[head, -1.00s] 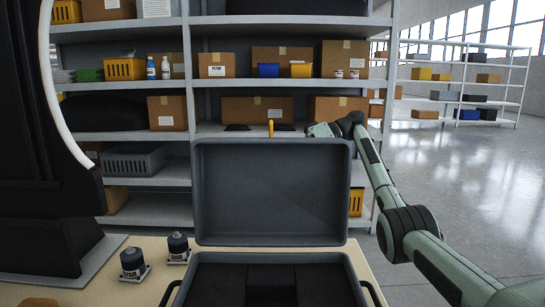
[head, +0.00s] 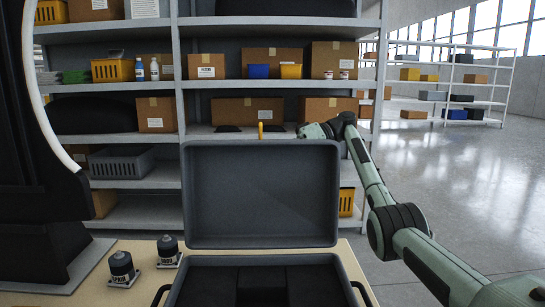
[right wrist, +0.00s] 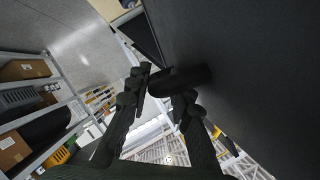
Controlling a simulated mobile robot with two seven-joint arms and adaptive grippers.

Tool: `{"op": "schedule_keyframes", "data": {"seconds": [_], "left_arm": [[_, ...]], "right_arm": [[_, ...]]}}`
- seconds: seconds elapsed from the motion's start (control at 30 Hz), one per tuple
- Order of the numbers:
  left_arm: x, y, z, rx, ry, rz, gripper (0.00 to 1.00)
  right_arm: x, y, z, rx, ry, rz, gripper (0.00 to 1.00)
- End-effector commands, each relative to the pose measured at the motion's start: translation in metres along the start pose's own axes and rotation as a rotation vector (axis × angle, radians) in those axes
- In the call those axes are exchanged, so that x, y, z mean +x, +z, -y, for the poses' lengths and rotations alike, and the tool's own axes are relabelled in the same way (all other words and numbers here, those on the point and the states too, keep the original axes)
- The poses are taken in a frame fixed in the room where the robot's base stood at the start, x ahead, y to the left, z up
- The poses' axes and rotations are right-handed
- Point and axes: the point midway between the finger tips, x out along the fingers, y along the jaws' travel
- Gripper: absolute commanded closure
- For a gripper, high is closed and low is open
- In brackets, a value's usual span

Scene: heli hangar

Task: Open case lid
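The dark grey case (head: 345,290) sits on the table at the bottom of the head view. Its lid (head: 262,195) stands about upright, with its lined inside facing me. A dark rounded bar (right wrist: 182,80), which looks like a handle, sits at the fingertips beside a large dark flat surface; contact is unclear. My left gripper is not in view.
Two small black labelled parts (head: 121,268) (head: 168,251) stand on the wooden table (head: 110,293) left of the case. Shelves (head: 230,83) with boxes and bins stand behind the lid. Open floor (head: 450,190) lies to the right.

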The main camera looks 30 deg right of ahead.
Motion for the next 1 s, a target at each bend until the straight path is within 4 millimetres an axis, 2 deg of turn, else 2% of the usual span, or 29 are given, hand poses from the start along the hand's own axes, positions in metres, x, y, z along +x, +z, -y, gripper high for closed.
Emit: {"op": "schedule_keyframes", "data": {"seconds": [0.27,0.4,0.6,1.0], "left_arm": [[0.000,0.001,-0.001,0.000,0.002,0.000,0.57],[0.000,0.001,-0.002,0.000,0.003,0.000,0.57],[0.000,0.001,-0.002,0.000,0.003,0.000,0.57],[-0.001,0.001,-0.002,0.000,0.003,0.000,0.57]], "right_arm": [[-0.051,-0.002,0.002,-0.001,0.001,-0.009,0.80],[-0.063,-0.002,0.002,-0.002,0.002,-0.002,0.80],[-0.071,-0.001,0.001,-0.002,0.001,-0.004,0.80],[-0.071,-0.001,0.001,-0.002,0.002,-0.004,0.80]]}}
